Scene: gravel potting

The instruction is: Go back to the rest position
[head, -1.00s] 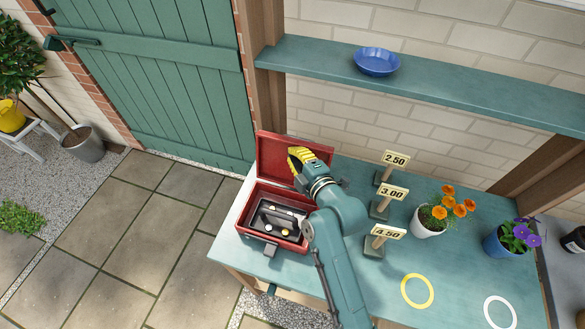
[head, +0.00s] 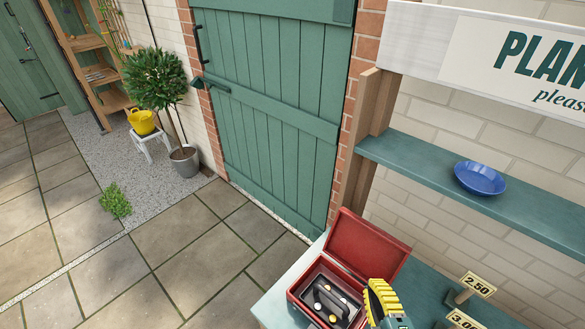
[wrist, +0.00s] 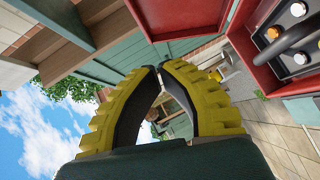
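My gripper (head: 380,297) has yellow ribbed fingers. In the head view it is at the lower edge, beside the right end of the open red cash box (head: 294,300). In the wrist view my gripper (wrist: 160,72) has its two fingertips together, with only background showing through the gap behind them. It holds nothing. The red box also shows at the upper right of the wrist view (wrist: 262,72), apart from the fingers. Most of my arm is out of the head view.
The box stands on a green table (head: 272,309) with its lid (head: 367,246) up. Price signs (head: 477,284) stand to the right. A blue bowl (head: 480,178) sits on the shelf (head: 420,165) above. Paving (head: 180,265) lies open to the left.

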